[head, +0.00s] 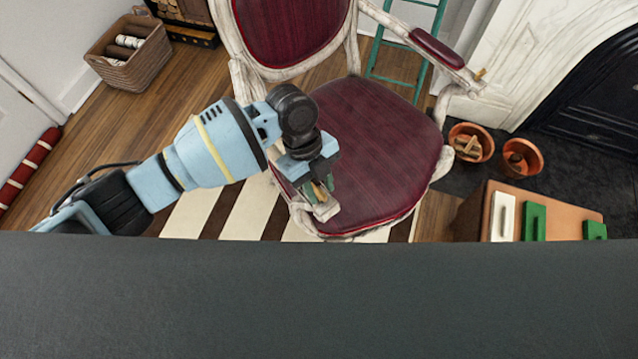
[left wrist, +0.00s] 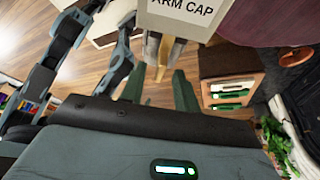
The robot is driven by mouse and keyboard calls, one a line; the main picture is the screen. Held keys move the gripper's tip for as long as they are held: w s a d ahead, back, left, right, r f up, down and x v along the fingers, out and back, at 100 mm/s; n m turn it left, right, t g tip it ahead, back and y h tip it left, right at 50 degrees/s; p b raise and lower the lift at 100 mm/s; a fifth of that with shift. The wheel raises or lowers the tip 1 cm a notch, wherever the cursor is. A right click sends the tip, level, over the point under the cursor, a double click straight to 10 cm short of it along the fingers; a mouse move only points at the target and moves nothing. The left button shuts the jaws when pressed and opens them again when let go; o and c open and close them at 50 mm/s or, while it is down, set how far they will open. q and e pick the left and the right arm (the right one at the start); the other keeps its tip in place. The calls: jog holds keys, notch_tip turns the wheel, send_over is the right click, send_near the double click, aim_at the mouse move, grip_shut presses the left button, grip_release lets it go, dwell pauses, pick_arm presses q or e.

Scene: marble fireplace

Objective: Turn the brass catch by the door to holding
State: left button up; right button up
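My left gripper (head: 320,183) is over the front left of the red chair (head: 375,150), by the near end of its left armrest. In the left wrist view its two dark green fingers (left wrist: 160,92) stand apart. A small tan, brass-like piece (head: 319,192) is at the fingers and also shows beyond the gap in the left wrist view (left wrist: 168,55). I cannot tell whether they touch it. A pale block (head: 326,211) lies just below it. A pale plate lettered "ARM CAP" (left wrist: 185,14) is at the top. No catch beside a door can be made out. My right gripper is not seen.
A similar tan peg (head: 480,74) is on the other armrest. A drawer unit (head: 545,205) with white and green fronts stands right. Two terracotta pots (head: 470,143) (head: 521,158) are by the fireplace (head: 590,90). A wicker basket (head: 130,52) is far left. A dark surface fills the front.

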pick_arm(q)
jog(key=v, duration=0.7)
jog(key=shift+r, duration=0.25)
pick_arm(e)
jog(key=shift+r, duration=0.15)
pick_arm(q)
jog(key=shift+a, duration=0.1)
